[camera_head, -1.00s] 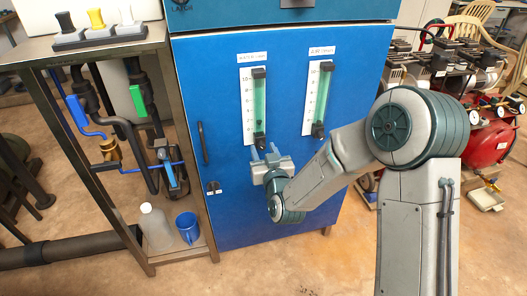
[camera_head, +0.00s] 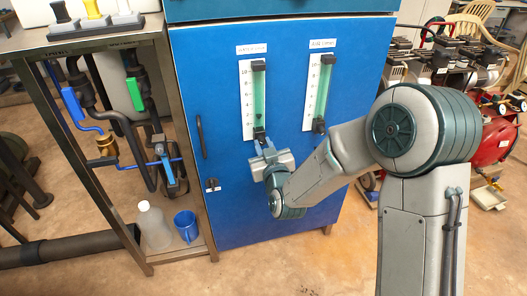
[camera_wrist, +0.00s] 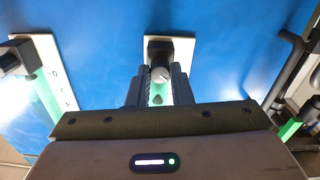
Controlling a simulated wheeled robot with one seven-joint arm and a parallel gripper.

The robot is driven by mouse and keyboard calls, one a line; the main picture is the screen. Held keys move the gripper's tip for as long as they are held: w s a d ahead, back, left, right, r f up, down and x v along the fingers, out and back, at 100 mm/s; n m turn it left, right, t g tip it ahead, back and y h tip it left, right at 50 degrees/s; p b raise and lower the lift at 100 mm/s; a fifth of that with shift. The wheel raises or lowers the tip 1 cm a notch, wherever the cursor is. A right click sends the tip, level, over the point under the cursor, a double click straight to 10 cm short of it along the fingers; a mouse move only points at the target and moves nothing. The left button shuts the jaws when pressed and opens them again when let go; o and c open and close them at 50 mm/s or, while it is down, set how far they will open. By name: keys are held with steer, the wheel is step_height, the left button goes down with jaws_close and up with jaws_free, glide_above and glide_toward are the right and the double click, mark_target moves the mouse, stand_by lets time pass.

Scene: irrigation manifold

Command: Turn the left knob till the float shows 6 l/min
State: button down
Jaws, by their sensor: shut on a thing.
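The left flow meter is a white plate (camera_head: 246,100) with a green tube (camera_head: 259,90) on the blue cabinet front. A small dark float (camera_head: 259,117) sits low in the tube, near the bottom of the scale; the small numbers are hard to read. The float also shows in the wrist view (camera_wrist: 157,99). The left knob (camera_wrist: 160,74), at the tube's lower end, shows pale with a dark mark. My gripper (camera_head: 264,144) is shut on this knob, one finger on each side. The fingers hide part of the knob in the head view.
A second flow meter (camera_head: 320,92) with its own black lower block stands to the right on the cabinet. A door handle (camera_head: 201,136) is at the left. A metal rack (camera_head: 150,255) holds pipes, a bottle (camera_head: 154,226) and a blue mug (camera_head: 187,226).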

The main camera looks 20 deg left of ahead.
steer(key=n+b, duration=0.4)
steer(key=b, duration=0.1)
steer(key=shift+s+a+f+n, duration=0.1)
steer(key=shift+f+n, duration=0.15)
steer(key=shift+n, duration=0.05)
steer(key=n+b, duration=0.3)
steer(key=b, duration=0.1)
steer(key=shift+n, duration=0.3)
steer(key=n+b, duration=0.3)
steer(key=shift+r+n, duration=0.15)
steer(key=shift+n, duration=0.15)
steer(key=shift+r+n+b, duration=0.1)
steer(key=shift+n+b, duration=0.8)
steer(key=shift+n, duration=0.9)
steer(key=c, duration=1.3)
jaws_free()
